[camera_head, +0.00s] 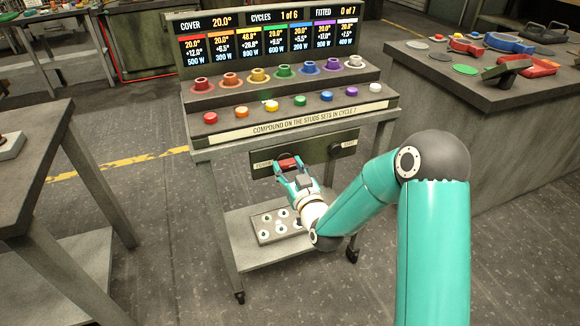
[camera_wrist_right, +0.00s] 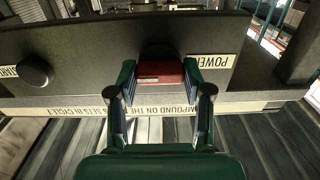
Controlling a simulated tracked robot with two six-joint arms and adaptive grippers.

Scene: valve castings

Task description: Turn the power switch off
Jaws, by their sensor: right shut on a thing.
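The power switch (camera_head: 287,163) is a red lever on the dark panel (camera_head: 318,150) at the front of the wheeled stand, beside a label reading POWER. My right gripper (camera_head: 292,174) is at the panel, shut on the red switch. In the right wrist view the red switch (camera_wrist_right: 161,73) lies between the two fingertips of the right gripper (camera_wrist_right: 162,90), and the POWER label (camera_wrist_right: 210,62) appears upside down. The display (camera_head: 268,38) above is lit, reading cover 20.0° and cycles 1 of 6. My left gripper is not in view.
A black knob (camera_head: 336,149) sits right of the switch; it also shows in the right wrist view (camera_wrist_right: 34,70). Coloured rings and buttons line the stand above. A tray (camera_head: 264,232) with white round pieces lies on the lower shelf. A bench (camera_head: 480,80) stands right.

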